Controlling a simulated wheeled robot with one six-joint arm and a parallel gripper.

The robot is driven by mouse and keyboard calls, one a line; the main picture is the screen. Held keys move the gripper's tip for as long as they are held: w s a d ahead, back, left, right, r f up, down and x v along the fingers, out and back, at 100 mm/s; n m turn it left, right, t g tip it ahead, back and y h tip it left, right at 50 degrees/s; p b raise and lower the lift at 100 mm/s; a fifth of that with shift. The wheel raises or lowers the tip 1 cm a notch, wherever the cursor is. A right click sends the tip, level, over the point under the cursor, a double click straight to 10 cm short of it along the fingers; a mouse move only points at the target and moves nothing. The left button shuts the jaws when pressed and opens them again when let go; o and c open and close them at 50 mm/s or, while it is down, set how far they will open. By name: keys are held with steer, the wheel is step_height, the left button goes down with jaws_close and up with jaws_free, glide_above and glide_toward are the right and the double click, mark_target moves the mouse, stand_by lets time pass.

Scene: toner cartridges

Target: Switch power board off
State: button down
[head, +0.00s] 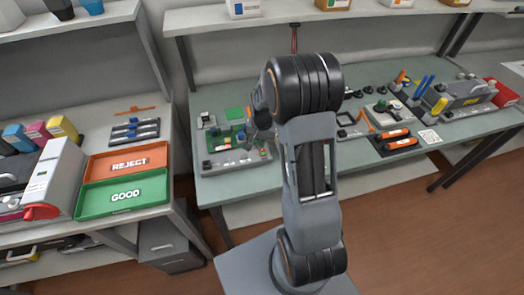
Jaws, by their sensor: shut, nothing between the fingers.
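A grey test unit carrying a green circuit board (221,140) stands on the left part of the green-topped bench. It looks like the power board, though I cannot be sure. Small buttons (263,154), one reddish, line its front right edge. I cannot read the switch position at this size. My gripper (250,134) is over the right rear part of this unit, pointing down, small and partly hidden by my wrist. It appears shut and empty. I cannot tell whether its tips touch the unit.
A red REJECT tray (104,161) and green GOOD tray (101,197) lie on the left table, near coloured cartridges (62,128). On the bench's right are orange-handled tools (396,139), a grey tool holder (462,97) and a red box (502,93). My arm hides the bench's middle.

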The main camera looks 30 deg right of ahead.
mark_target(263, 154)
steer(key=shift+f+b, duration=1)
steer(key=shift+f, duration=0.3)
stand_by(0.9)
steer(key=shift+r, duration=0.1)
steer(key=shift+r+p, duration=2.5)
steer(key=shift+r, duration=0.95)
steer(key=shift+s+f+n, duration=0.1)
steer(key=shift+s+n, duration=0.05)
steer(key=shift+n, duration=0.15)
steer(key=shift+s+a+f+n+g, duration=0.15)
steer(key=shift+s+n+g, duration=0.1)
steer(key=shift+s, duration=0.25)
steer(key=shift+s+a+f+n+g, duration=0.15)
steer(key=shift+s+n, duration=0.1)
steer(key=shift+s, duration=0.2)
steer(key=s+a+r+n+t, duration=0.2)
steer(key=s+a+r+n, duration=0.1)
steer(key=s+r, duration=0.4)
steer(key=s+a+r+n+t, duration=0.3)
steer(key=s+a+r, duration=0.3)
steer(key=r, duration=0.5)
steer(key=shift+s+n, duration=0.3)
steer(key=shift+s, duration=0.25)
